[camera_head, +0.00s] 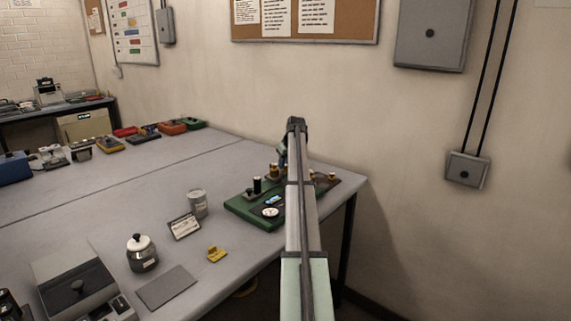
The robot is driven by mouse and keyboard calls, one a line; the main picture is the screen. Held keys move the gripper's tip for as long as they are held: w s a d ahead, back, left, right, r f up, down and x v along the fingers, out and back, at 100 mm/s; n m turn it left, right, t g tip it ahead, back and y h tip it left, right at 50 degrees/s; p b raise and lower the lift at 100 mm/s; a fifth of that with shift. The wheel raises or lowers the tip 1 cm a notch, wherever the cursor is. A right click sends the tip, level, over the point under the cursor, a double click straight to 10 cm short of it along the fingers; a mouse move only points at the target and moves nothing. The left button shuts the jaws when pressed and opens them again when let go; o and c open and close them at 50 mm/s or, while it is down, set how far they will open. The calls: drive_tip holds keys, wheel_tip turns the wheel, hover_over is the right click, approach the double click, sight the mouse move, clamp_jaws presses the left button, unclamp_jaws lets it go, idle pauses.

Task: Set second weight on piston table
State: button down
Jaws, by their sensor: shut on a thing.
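My arm reaches over the green apparatus base (240,208) near the table's right end. My gripper (279,164) points down behind my arm, and its fingertips are small and partly hidden. It appears shut on a small brass weight (274,171) above the back of the base. Another brass piece (331,177) stands on a dark plate (348,183) right of my arm. A black upright cylinder (257,185) stands on the base, left of the gripper. A round white dial (270,212) lies at the front. The piston table cannot be made out; my arm covers the middle.
A grey can (197,203), a small sign (184,226), a lidded jar (142,253), a yellow piece (216,254) and a grey mat (166,288) lie to the left. Several coloured instruments line the back. The wall stands close behind, and the table's right edge is near.

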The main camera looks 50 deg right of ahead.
drive_tip(key=shift+f, duration=0.1)
drive_tip(key=c, duration=0.9)
unclamp_jaws()
drive_tip(key=shift+o, duration=0.2)
drive_tip(key=v, duration=1.2)
